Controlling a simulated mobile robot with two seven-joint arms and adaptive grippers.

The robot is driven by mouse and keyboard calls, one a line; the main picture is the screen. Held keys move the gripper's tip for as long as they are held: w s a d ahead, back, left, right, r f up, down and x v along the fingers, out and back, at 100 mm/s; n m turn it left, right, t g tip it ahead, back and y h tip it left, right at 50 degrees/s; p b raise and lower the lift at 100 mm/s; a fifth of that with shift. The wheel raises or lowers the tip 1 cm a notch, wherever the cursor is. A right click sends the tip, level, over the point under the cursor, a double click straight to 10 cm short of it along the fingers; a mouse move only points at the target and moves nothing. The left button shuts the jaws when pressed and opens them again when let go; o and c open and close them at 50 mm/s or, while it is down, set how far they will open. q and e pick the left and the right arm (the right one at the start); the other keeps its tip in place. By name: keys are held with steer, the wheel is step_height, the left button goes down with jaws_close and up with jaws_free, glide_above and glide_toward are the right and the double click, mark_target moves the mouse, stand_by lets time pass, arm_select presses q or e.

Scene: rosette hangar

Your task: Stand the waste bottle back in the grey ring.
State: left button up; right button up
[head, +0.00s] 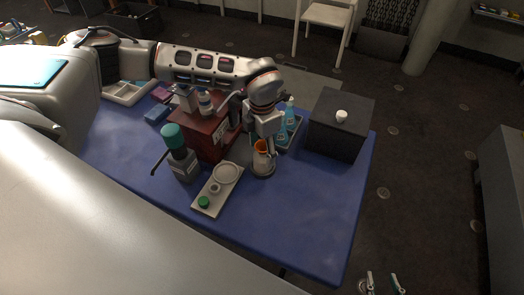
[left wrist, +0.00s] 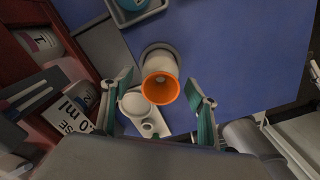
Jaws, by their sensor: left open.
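The waste bottle (head: 263,161) is white with an orange funnel mouth. It is upright at the middle of the blue table, and its mouth faces the camera in the left wrist view (left wrist: 160,88). The grey ring (head: 262,172) shows round its foot; it also shows behind the bottle in the left wrist view (left wrist: 146,49). The bottle appears to stand inside it, though the foot is partly hidden. My left gripper (head: 263,139) is open above the bottle, its teal-padded fingers on either side of the mouth, apart from it. My right gripper (head: 382,283) is open and empty, off the table's front right.
A red cabinet (head: 207,132) stands close left of the bottle. A grey tray (head: 206,203) holds a round dish and green cap. A teal-topped device (head: 174,140) is left. Blue bottles (head: 291,112) stand behind, a black box (head: 336,135) right. The table's front right is clear.

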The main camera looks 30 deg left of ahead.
mark_target(262, 151)
arm_select(q)
step_height(262, 151, up, 11)
stand_by(0.3)
steer(key=shift+s, duration=0.1)
stand_by(0.4)
